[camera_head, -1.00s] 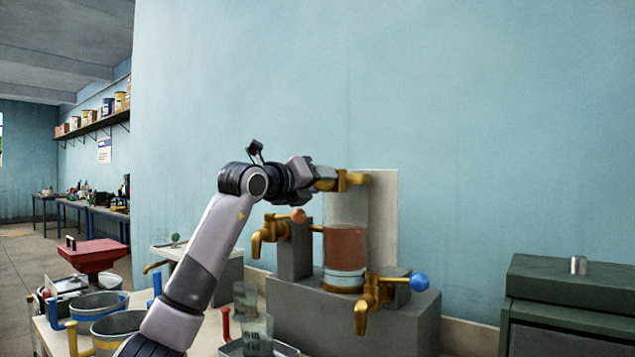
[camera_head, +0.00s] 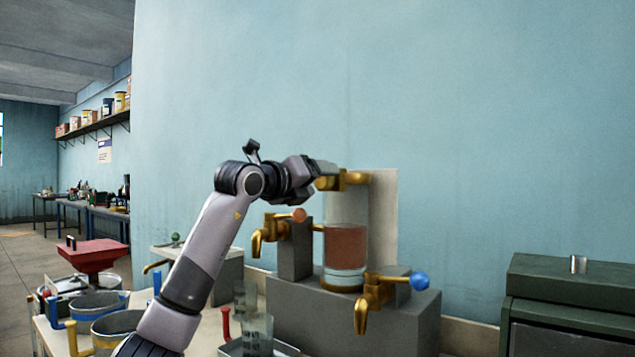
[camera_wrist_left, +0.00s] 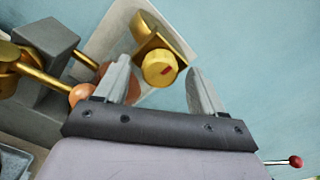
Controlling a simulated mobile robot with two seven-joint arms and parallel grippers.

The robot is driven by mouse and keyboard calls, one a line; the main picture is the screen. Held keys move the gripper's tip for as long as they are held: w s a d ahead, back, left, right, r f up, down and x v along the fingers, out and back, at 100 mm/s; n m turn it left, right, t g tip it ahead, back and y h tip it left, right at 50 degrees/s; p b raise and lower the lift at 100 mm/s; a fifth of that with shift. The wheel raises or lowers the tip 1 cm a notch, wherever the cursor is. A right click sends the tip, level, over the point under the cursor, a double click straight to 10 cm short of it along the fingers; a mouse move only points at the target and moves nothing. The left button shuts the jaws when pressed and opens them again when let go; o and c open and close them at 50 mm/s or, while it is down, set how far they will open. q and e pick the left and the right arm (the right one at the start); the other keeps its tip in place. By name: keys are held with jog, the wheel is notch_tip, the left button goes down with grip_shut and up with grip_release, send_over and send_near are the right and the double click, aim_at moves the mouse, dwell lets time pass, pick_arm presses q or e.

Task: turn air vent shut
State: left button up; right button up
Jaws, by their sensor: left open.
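The air vent is a brass knob (camera_wrist_left: 160,68) with a red mark on its face, on a brass fitting at the top of the glass cylinder. In the head view the brass top fitting (camera_head: 343,181) shows just right of my left gripper (camera_head: 321,175). In the wrist view my left gripper (camera_wrist_left: 163,85) is open, its two fingers apart. The knob shows in the gap between them, closer to the left finger, and nothing is clamped. The glass cylinder (camera_head: 346,240) holds reddish-brown liquid over a clear layer. My right gripper is not in view.
A brass tap with an orange ball handle (camera_head: 299,215) sits below my left gripper. A tap with a blue ball handle (camera_head: 419,281) sits lower right. Glass jars (camera_head: 257,334) and buckets (camera_head: 98,303) stand below and left. A green cabinet (camera_head: 570,285) is at right.

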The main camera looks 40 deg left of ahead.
pick_arm(q)
jog(key=s+b, duration=0.1)
jog(key=s, duration=0.5)
jog(key=shift+s+d, duration=0.25)
jog(key=shift+d, duration=0.1)
jog(key=shift+r, duration=0.1)
